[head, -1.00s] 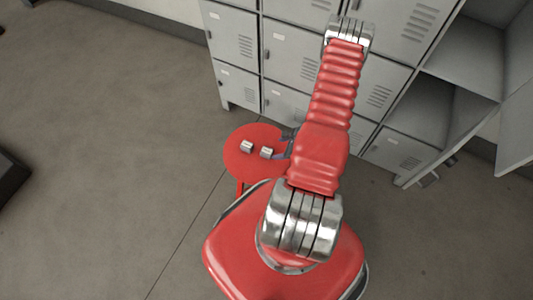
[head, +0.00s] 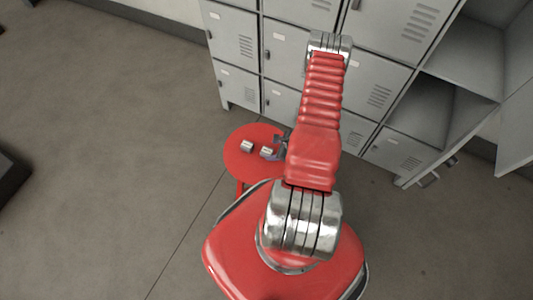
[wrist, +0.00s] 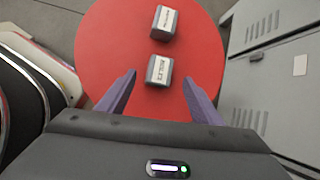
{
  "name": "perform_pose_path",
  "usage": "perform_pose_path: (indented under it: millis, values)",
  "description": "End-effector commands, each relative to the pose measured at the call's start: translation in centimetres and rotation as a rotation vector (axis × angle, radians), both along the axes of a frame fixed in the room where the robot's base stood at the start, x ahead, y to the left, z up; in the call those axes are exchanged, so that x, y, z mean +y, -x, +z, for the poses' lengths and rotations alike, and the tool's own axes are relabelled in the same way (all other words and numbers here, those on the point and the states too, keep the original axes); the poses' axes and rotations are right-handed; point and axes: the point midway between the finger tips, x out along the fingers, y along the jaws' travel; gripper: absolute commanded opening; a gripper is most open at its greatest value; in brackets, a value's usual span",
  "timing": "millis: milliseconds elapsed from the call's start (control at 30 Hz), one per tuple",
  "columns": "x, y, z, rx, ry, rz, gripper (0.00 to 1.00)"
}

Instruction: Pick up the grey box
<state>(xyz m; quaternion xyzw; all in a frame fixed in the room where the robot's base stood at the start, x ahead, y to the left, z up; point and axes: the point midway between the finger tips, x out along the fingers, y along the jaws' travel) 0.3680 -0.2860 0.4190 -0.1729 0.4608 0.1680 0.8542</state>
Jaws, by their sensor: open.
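Two small grey boxes with white labels sit apart on a round red stool top. The nearer grey box (wrist: 160,71) lies just ahead of and between the tips of my open gripper (wrist: 159,77) in the wrist view. Its label print is too small to read. The other grey box (wrist: 164,22) is farther out, beyond the fingers. In the head view the nearer box (head: 267,152) is beside my gripper (head: 278,147), and the other box (head: 247,146) is to its left. My purple fingers are spread and hold nothing.
The red stool (head: 240,165) stands in front of grey lockers (head: 240,90). The lockers are close to my gripper's right in the wrist view. An open locker compartment (head: 430,110) is at the right.

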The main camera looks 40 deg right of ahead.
Motion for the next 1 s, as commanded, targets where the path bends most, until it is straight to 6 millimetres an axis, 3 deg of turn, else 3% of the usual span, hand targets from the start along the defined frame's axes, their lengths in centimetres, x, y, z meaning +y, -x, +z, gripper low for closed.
perform_pose_path:
  millis: [333, 933, 1000]
  values:
    - [0.8, -2.1, -3.3, 0.001, -0.001, 0.001, 0.60]
    - [0.8, -2.3, -3.6, 0.001, -0.001, 0.000, 0.60]
    - [0.8, -2.3, -3.6, 0.001, -0.001, 0.000, 0.56]
